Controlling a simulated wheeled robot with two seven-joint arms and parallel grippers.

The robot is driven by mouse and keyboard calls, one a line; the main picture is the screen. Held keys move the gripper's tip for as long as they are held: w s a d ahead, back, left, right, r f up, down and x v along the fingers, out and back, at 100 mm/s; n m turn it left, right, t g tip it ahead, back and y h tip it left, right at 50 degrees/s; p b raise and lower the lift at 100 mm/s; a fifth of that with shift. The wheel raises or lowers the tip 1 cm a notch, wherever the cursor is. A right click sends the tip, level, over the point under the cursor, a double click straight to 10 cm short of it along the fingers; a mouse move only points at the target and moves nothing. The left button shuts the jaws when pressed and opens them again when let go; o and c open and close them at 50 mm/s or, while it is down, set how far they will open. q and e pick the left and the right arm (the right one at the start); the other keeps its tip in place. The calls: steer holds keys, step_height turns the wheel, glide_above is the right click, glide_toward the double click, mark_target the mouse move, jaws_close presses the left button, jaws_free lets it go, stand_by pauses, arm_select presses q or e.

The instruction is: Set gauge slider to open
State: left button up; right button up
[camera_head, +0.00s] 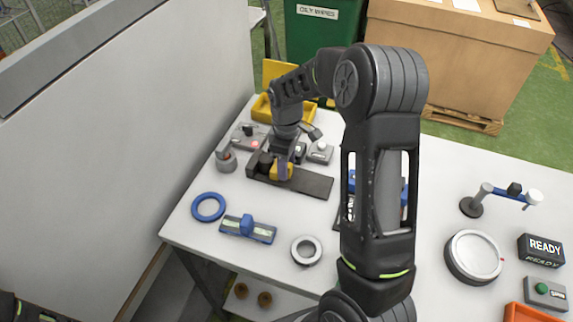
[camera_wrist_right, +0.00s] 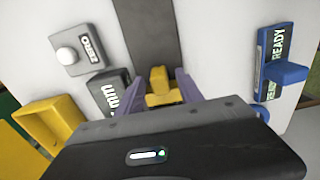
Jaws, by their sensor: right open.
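The gauge is a dark rail (camera_head: 312,184) on the white table, with a dark block at its left end. Its yellow slider (camera_head: 284,173) sits near that left end. My right gripper (camera_head: 285,166) is down over the slider and partly hides it. In the right wrist view the yellow slider (camera_wrist_right: 158,80) shows between the two purple-grey fingers of my open right gripper (camera_wrist_right: 159,92). I cannot tell whether either finger touches it. The bare rail (camera_wrist_right: 150,32) runs away beyond the slider. My left gripper is not in view.
A blue slider on a labelled base (camera_head: 262,235), a blue ring (camera_head: 208,207) and a grey ring (camera_head: 306,251) lie nearer. Small grey boxes (camera_head: 320,152) and a yellow bin (camera_head: 262,109) stand behind the gauge. A round turntable (camera_head: 473,256) stands right. My right arm hides the table's middle.

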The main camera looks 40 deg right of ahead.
steer(key=shift+f, duration=0.3)
jaws_close()
stand_by(0.3)
stand_by(1.0)
